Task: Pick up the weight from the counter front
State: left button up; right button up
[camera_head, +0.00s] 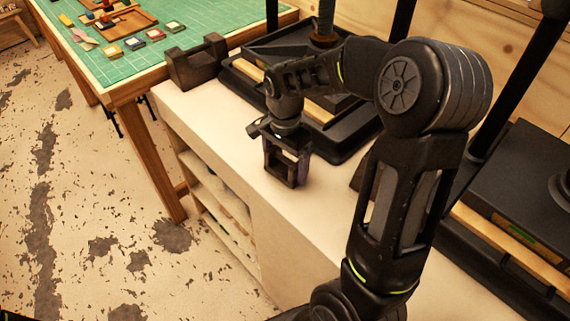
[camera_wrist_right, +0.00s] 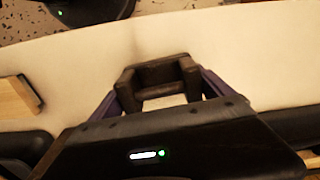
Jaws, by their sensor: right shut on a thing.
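A dark brown weight (camera_wrist_right: 155,74), a block with a raised end on each side and a bar between, sits between the two purple fingers of my right gripper in the wrist view. In the head view my right gripper (camera_head: 286,152) points down over the pale counter (camera_head: 232,160), shut on this weight, which is partly hidden by the fingers. The weight is at or just above the counter top; I cannot tell if it touches. A second, similar dark weight (camera_head: 197,66) stands on the counter's far end, by the green mat. My left gripper is not in view.
A black press-like stand (camera_head: 340,148) is on the counter just behind my right gripper. Another black stand (camera_head: 525,190) is at the right. A wooden table with a green mat (camera_head: 205,16) holds small coloured items and trays. Counter front is bare.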

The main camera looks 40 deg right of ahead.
aim_at(285, 157)
notch_tip(285, 157, up, 10)
jog(key=shift+f+b, duration=0.15)
jog(key=shift+b, duration=0.3)
jog(key=shift+w, duration=0.1)
dwell(0.4)
